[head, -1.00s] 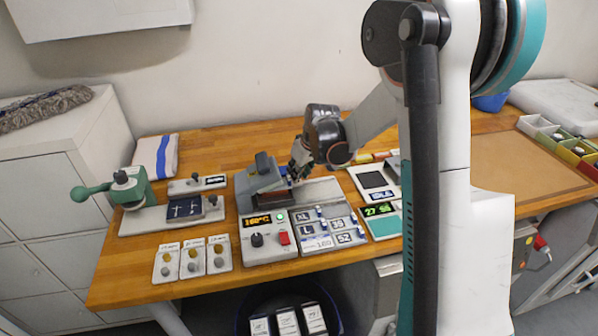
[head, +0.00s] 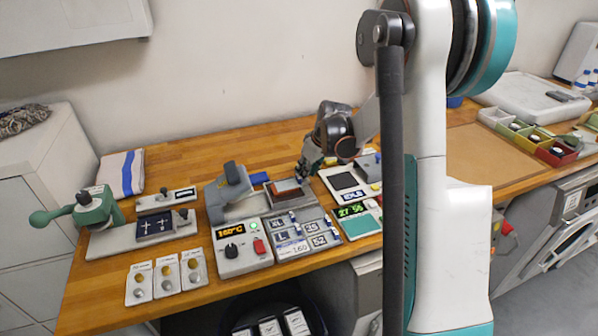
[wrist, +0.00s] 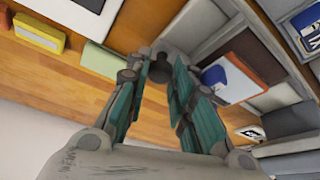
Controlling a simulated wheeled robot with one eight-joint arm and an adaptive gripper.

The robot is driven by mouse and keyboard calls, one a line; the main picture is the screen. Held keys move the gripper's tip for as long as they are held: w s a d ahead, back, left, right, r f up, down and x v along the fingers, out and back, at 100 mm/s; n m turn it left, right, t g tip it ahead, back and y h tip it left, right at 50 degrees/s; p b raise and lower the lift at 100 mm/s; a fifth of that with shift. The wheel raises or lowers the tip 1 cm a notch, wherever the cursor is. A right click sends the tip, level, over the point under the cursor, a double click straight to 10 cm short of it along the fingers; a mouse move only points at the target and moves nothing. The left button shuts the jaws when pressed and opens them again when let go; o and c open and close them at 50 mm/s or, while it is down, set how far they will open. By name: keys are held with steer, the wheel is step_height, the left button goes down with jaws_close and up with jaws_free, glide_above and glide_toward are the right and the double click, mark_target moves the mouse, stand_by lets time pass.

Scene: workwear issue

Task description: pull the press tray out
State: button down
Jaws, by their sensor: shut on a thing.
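The heat press (head: 229,190) stands on the wooden bench, with a lit 160°C display on its control box. Its press tray (head: 286,190), with a reddish-brown pad, lies to the right of the press head, clear of it. My gripper (head: 305,168) is at the tray's right end. In the wrist view my gripper (wrist: 160,66) has its teal fingers closed around a grey round knob (wrist: 159,70) beside the tray. The fingers partly hide the knob.
A size-label panel (head: 298,238) lies in front of the tray. A scale-like device with a green display (head: 352,210) stands close to the right of it. A green hand press (head: 95,208) stands at the left. The bench behind is mostly clear.

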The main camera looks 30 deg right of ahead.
steer(key=c, duration=1.7)
jaws_free()
steer(key=shift+o, duration=0.2)
steer(key=shift+r, duration=0.15)
steer(key=v, duration=0.7)
steer(key=shift+s+r, duration=0.25)
steer(key=shift+r, duration=0.1)
